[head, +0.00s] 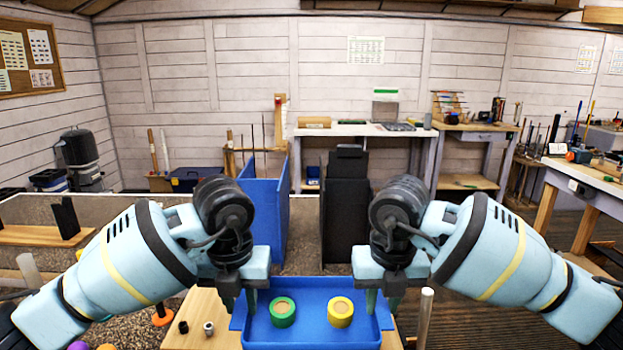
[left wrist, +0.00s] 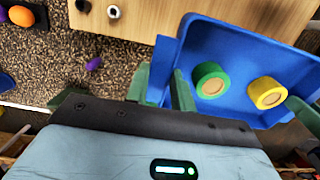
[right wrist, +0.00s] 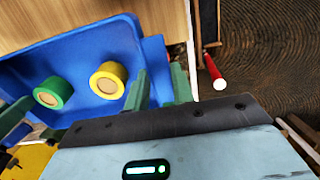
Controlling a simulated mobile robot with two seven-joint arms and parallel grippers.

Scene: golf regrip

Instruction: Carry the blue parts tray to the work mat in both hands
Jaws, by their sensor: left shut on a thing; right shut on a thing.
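The blue parts tray (head: 312,334) is at the bottom centre of the head view, holding a green ring-shaped part (head: 282,312) and a yellow one (head: 340,312), both with tan centres. My left gripper (head: 240,300) is shut on the tray's left wall, and my right gripper (head: 383,300) is shut on its right wall. The wrist views show the fingers at the tray's side edges, with the tray in the left wrist view (left wrist: 235,45) and right wrist view (right wrist: 65,45). I cannot tell whether the tray touches the wood below. I cannot make out the work mat.
A light wooden board (head: 205,305) lies under and left of the tray, bearing a black cap (head: 183,327) and a metal piece (head: 208,328). A pale post (head: 425,315) rises to the right.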

